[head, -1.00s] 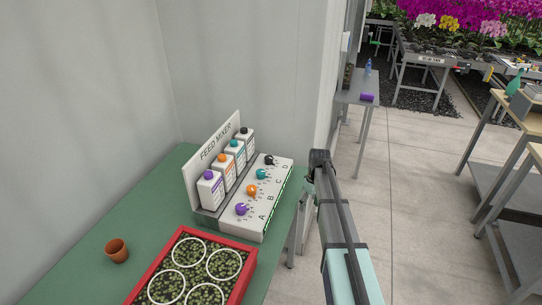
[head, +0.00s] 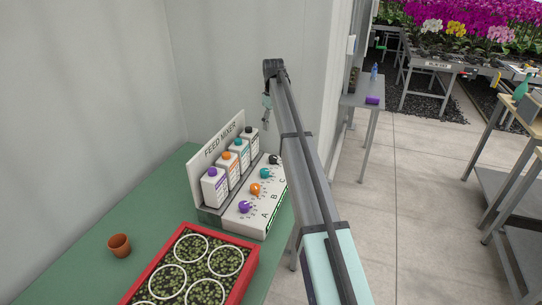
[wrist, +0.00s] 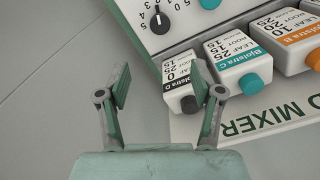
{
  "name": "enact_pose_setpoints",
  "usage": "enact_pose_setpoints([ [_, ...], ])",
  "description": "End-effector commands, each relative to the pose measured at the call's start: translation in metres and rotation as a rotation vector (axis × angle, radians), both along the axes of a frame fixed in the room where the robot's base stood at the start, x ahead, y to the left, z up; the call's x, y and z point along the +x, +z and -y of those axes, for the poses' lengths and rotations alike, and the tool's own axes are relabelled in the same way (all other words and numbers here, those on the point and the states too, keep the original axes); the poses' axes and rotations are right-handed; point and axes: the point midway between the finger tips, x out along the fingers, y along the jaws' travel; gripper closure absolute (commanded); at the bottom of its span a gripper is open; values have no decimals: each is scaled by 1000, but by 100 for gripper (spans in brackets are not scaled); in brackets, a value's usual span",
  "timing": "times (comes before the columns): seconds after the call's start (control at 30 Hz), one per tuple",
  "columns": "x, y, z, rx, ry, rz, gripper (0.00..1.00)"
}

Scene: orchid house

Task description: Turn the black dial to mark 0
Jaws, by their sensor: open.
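The black dial (head: 273,159) is the far one on the white panel of the feed mixer (head: 262,205), beside letter D, which my arm hides in the head view. In the wrist view the black dial (wrist: 159,21) is near the top edge, with a white pointer line and printed numbers around it. I cannot tell exactly which mark it points at. My gripper (wrist: 160,80) is open and empty, its fingers apart from the dial. In the head view my gripper (head: 266,113) hangs above the far end of the mixer.
Bottles with purple, orange, teal and black caps stand behind the dials. The black-capped bottle (wrist: 179,82) is close to my right finger in the wrist view. Purple (head: 244,207), orange (head: 255,188) and teal (head: 264,173) dials share the panel. A red tray (head: 238,273) stands in front.

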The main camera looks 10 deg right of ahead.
Motion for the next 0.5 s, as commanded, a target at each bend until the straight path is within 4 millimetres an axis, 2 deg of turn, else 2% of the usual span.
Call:
enact_pose_setpoints([
  [0.5,-2,-99,0,1,0,-3,34],
])
